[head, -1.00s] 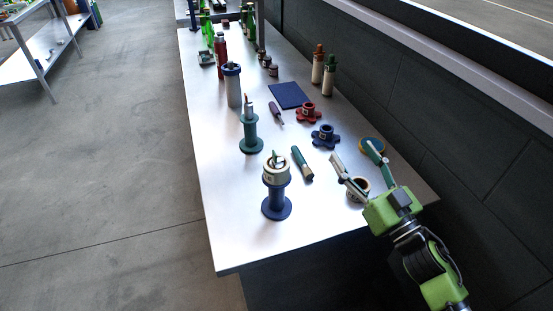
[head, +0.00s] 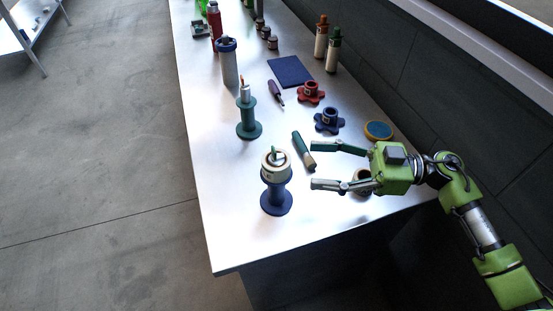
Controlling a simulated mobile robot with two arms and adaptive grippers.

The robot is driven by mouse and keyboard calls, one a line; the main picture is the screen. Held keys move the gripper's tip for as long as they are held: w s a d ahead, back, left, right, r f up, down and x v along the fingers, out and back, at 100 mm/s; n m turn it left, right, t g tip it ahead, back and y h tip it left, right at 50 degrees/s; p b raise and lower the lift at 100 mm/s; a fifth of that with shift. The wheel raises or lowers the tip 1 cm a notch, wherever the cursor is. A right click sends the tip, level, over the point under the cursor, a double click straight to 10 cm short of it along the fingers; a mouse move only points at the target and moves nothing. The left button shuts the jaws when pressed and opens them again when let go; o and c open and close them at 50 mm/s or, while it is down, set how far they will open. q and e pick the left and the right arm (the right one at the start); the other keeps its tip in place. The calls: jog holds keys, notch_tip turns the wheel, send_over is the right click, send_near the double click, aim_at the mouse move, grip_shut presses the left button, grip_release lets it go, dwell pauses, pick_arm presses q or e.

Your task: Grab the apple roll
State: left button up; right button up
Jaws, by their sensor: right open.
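My right gripper (head: 313,166) comes in from the right with its two fingers spread and pointing left. It is open and empty, right of the blue stand (head: 276,201). A cream roll (head: 268,172) with something green in its top sits upright on this stand, a short gap left of the fingertips. Another cream, ring-shaped item (head: 362,175) is partly hidden by the gripper's lower finger. No apple mark is readable on either, so I cannot tell which is the apple roll. My left gripper is not in view.
A green-handled tool (head: 303,150) lies by the fingertips. A teal stand (head: 248,123), a blue knob (head: 329,120), a red knob (head: 311,92) and a blue-and-tan disc (head: 378,130) stand farther back. The table's (head: 236,225) front left is clear; a dark wall bounds its right.

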aim_at(278, 156)
jog(key=a, duration=0.4)
jog(key=shift+w+a+p, duration=0.25)
jog(key=shift+w+p, duration=0.05)
jog(key=shift+p, duration=0.1)
jog(key=a+p, duration=0.1)
jog(key=a, duration=0.1)
jog(key=w+a, duration=0.1)
jog(key=a, duration=0.1)
jog(key=shift+a+p, duration=0.35)
jog(key=shift+p, duration=0.05)
jog(key=shift+a+f, duration=0.15)
jog(key=shift+a, duration=0.05)
jog(key=c, duration=1.2)
